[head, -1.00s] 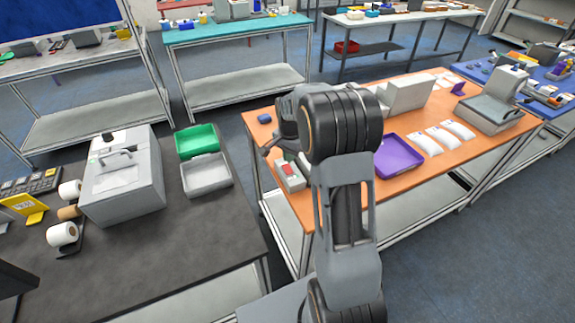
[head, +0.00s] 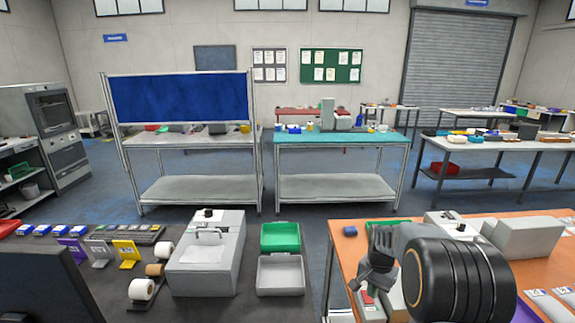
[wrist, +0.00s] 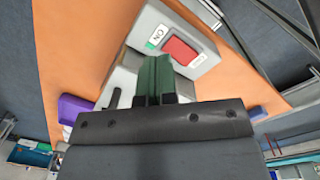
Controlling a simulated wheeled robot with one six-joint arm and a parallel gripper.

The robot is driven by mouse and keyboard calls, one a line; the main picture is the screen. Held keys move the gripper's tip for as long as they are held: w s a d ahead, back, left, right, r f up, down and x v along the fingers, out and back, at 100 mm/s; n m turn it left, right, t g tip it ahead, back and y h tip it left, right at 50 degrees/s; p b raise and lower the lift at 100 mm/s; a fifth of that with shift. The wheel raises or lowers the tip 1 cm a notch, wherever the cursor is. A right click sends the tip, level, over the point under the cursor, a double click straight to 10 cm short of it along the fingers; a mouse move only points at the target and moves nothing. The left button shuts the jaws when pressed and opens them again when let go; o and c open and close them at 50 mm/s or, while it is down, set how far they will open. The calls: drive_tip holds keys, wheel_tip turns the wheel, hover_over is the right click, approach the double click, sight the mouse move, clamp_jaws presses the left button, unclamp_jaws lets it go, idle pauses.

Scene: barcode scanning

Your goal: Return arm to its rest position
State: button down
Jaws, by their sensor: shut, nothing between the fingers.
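My gripper (wrist: 152,72) shows in the wrist view with its green fingers together and nothing between them. Beyond the fingertips is a grey switch box (wrist: 203,52) with a red rocker button (wrist: 181,50) and an ON label. I cannot tell whether the fingertips touch the box. In the head view my arm is folded at the lower right, above the orange table (head: 345,245), and my fingers cannot be made out clearly. The red button (head: 367,297) shows there too, just left of my arm.
A dark bench (head: 95,290) at the lower left holds a grey machine (head: 207,255), a green bin (head: 280,237) and a grey bin (head: 281,275). A grey device (head: 525,236) stands on the orange table to the right of my arm. A teal table (head: 340,139) stands farther back.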

drive_tip(key=s+a+r+n+t, duration=0.2)
drive_tip(key=s+a+r+n, duration=0.2)
drive_tip(key=s+r, duration=0.3)
drive_tip(key=s+a+r+n+t, duration=0.3)
drive_tip(key=s+r, duration=0.4)
drive_tip(key=s, duration=0.4)
drive_tip(key=a+n, duration=0.1)
drive_tip(key=a, duration=0.1)
drive_tip(key=shift+s+a+n, duration=0.4)
drive_tip(key=shift+s, duration=0.1)
